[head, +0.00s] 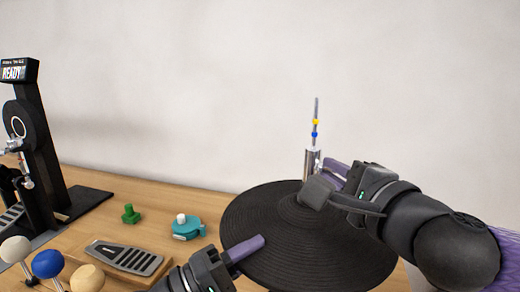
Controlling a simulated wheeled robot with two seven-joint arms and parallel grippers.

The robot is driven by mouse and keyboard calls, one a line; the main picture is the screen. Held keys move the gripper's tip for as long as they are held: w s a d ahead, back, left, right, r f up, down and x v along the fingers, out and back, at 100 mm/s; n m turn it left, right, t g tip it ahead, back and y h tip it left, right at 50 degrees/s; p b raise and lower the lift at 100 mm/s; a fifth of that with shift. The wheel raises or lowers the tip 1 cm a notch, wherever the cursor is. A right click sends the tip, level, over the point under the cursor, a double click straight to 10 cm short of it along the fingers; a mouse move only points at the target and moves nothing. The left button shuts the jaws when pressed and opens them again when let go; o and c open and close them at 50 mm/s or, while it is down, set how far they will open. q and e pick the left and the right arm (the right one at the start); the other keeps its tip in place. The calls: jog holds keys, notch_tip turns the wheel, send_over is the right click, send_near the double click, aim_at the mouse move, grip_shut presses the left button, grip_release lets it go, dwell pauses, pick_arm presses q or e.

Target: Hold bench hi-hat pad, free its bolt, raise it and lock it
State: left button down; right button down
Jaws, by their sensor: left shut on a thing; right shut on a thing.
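The hi-hat pad (285,257) is a round black ribbed disc at the bottom centre of the head view. A silver tube (312,162) stands behind its centre. A thin rod (316,110) with a yellow band and a blue band rises from the tube, upright. My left gripper (248,249) is shut on the pad's left rim, with one purple finger over the top. My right gripper (323,172) is above the pad, shut on the bolt at the tube's right side; the bolt is mostly hidden by the fingers. My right gripper and arm cover part of the pad.
On the wooden bench (165,195) left of the pad are a teal device (187,229), a green knob (130,214) and a grey pedal (125,258). Several ball-headed mallets (47,264) are at the lower left. A black stand (36,130) marked READY stands far left.

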jog(key=shift+r+n, duration=0.25)
jog(key=shift+n, duration=0.45)
jog(key=c, duration=0.6)
grip_release()
jog(key=shift+f, duration=0.2)
jog(key=shift+c, duration=0.2)
